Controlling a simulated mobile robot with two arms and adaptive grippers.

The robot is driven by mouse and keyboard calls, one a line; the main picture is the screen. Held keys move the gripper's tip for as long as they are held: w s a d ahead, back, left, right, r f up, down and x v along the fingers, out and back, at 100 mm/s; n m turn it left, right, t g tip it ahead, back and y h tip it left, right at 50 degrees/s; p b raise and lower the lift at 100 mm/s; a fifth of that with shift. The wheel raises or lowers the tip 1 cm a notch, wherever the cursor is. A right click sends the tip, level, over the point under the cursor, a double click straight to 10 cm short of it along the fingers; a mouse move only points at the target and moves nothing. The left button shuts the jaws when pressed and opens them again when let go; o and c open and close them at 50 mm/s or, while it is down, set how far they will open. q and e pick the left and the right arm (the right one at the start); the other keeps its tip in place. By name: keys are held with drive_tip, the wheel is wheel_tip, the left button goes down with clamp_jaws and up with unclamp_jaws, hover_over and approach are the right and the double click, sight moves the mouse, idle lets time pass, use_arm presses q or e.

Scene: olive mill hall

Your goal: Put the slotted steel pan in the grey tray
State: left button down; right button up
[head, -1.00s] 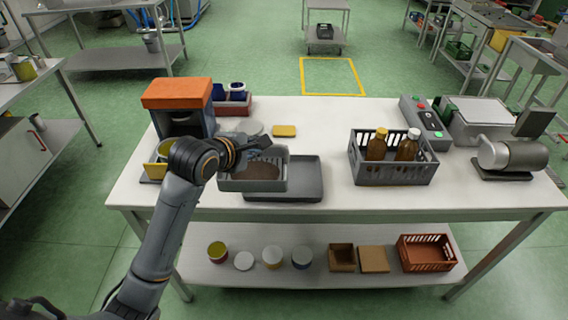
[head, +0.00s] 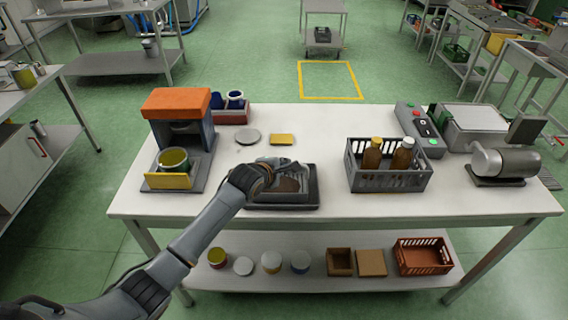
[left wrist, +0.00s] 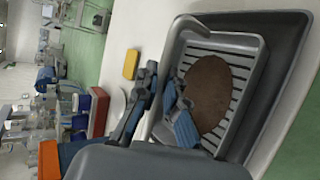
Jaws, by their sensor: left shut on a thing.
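The slotted steel pan (head: 270,196) is a grey rectangular pan with a round brown patch inside. In the left wrist view the pan (left wrist: 228,42) shows its slotted floor, and it sits within the outline of the dark grey tray (left wrist: 292,40). The tray (head: 312,206) lies on the white table, its rim showing around the pan. I cannot tell whether the pan rests fully on the tray floor. My left gripper (head: 276,164) is shut on the pan's wall at its far left side; its fingers (left wrist: 168,112) also show in the left wrist view. My right gripper is out of view.
A grey crate with bottles (head: 388,180) stands right of the tray. An orange-topped machine (head: 178,105) stands left. A yellow block (head: 282,139) and a grey disc (head: 248,136) lie behind. Table between tray and crate is clear.

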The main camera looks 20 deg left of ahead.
use_arm(q)
drive_tip(key=c, duration=1.4)
unclamp_jaws()
drive_tip(key=shift+f, duration=0.1)
drive_tip(key=shift+c, duration=0.2)
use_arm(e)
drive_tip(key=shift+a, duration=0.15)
use_arm(q)
drive_tip(key=shift+s, duration=0.2)
drive_tip(key=b+v, duration=0.1)
drive_tip(key=v, duration=1)
drive_tip(key=shift+s+r, duration=0.25)
drive_tip(key=shift+r, duration=0.05)
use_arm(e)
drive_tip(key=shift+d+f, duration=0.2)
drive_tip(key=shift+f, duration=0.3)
use_arm(q)
drive_tip(key=shift+a, duration=0.1)
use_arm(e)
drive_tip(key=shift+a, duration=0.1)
